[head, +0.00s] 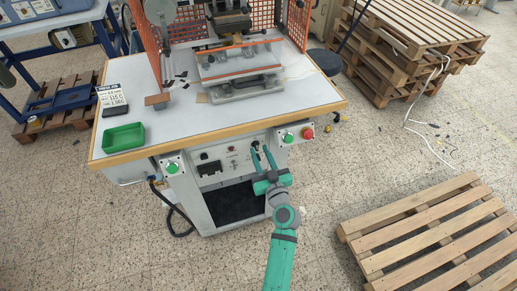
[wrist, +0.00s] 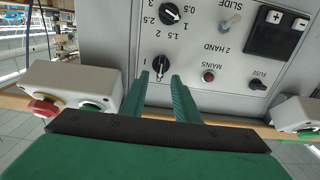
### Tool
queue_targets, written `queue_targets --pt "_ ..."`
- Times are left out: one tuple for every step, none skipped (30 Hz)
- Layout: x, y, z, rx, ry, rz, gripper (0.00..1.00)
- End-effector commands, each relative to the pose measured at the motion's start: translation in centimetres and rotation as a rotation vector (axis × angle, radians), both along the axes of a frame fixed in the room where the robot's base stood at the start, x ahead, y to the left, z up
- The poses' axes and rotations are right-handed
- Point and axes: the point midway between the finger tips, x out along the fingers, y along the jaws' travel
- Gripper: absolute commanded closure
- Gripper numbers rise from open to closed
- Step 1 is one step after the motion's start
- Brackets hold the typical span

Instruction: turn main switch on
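The wrist view shows the panel upside down. An "I" mark stands left of the knob there, and the pointer faces the bottom of the picture. My gripper (wrist: 160,78) is open, with one green finger on each side of the knob and a visible gap between the tips. I cannot tell how deep the fingertips reach.
A numbered dial (wrist: 170,14), a toggle (wrist: 231,20), a red mains lamp (wrist: 209,76) and a fuse (wrist: 257,84) are nearby. A box with a red button (head: 308,133) and green button (head: 288,137) sits to the right. A wooden pallet (head: 430,235) lies on the floor at right.

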Motion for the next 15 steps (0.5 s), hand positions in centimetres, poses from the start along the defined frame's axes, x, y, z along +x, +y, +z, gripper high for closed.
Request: queue_targets --pt "0.7 0.2 0.0 0.001 -0.001 0.001 0.72" --pt "1.0 0.3 0.0 0.001 -0.001 0.0 0.72" --pt "1.4 0.4 0.1 0.001 -0.001 0.0 0.72" --pt "1.7 0.5 0.1 0.0 -0.001 -0.001 0.72" --pt "1.9 0.6 0.0 0.001 -0.001 -0.001 0.72" --pt "2.1 0.6 0.0 0.001 0.0 -0.001 0.72" --pt "2.2 0.7 0.0 0.001 0.0 -0.001 0.72" --pt "2.3 0.7 0.0 0.001 0.0 -0.001 0.72" --pt "2.4 0.7 0.0 0.0 0.0 -0.001 0.72" --pt "2.5 0.8 0.0 0.0 0.0 -0.001 0.72" --pt "2.5 0.8 0.0 0.0 0.0 -0.001 0.72" --pt "2.5 0.8 0.0 0.0 0.0 -0.001 0.72" --pt "2.5 0.8 0.0 0.0 0.0 -0.001 0.72" --pt "2.5 0.8 0.0 0.0 0.0 -0.001 0.72" --pt "2.5 0.8 0.0 0.0 0.0 -0.001 0.72"
